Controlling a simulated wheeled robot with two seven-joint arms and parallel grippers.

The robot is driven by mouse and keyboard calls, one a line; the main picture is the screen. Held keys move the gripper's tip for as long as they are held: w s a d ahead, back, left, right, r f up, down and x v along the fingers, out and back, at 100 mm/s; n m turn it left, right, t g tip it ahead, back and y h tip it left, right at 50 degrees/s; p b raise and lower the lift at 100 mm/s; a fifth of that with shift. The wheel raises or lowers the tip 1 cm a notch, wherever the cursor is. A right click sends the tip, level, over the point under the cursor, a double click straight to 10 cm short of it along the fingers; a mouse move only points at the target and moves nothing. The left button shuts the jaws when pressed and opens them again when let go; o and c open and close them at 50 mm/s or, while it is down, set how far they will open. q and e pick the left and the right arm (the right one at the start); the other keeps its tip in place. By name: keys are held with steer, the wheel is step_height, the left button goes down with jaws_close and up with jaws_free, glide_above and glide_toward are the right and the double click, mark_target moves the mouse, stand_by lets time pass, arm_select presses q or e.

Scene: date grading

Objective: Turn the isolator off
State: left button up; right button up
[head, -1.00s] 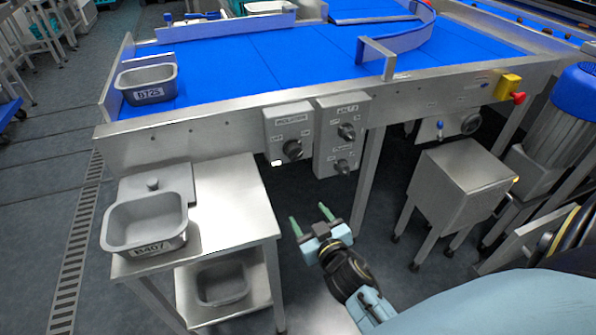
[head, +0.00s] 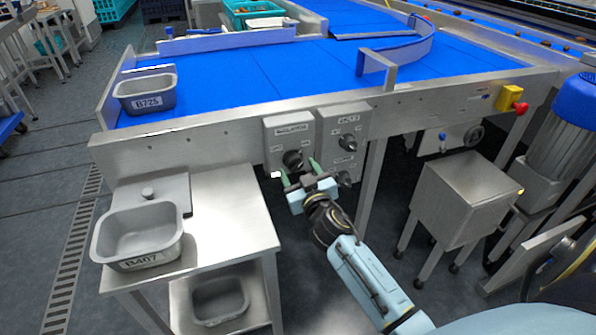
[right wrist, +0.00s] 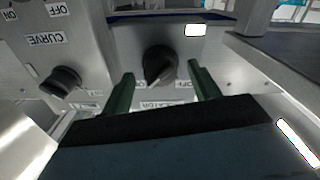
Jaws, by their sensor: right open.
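The isolator box (head: 276,135) is a grey panel on the front of the conveyor frame, with a black rotary knob (head: 292,160). My right gripper (head: 298,171) is open in front of it, its green fingers pointing up at the box. In the right wrist view, upside down, the knob (right wrist: 160,64) appears between the two spread fingers (right wrist: 160,73), with no clear contact. Its narrow end tilts to the lower left there, away from the OFF label (right wrist: 189,84) at lower right. The isolator name label is partly hidden by my gripper. My left gripper is out of view.
A second panel (head: 360,120) with two knobs adjoins on the right; its CURVE knob (right wrist: 62,80) is close to my fingers. A steel table (head: 230,200) with tub B407 (head: 105,240) stands at left. A steel box stand (head: 460,185) and red emergency button (head: 520,107) are at right.

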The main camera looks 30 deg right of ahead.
steer(key=shift+w+d, duration=0.15)
steer(key=shift+w, duration=0.4)
steer(key=c, duration=1)
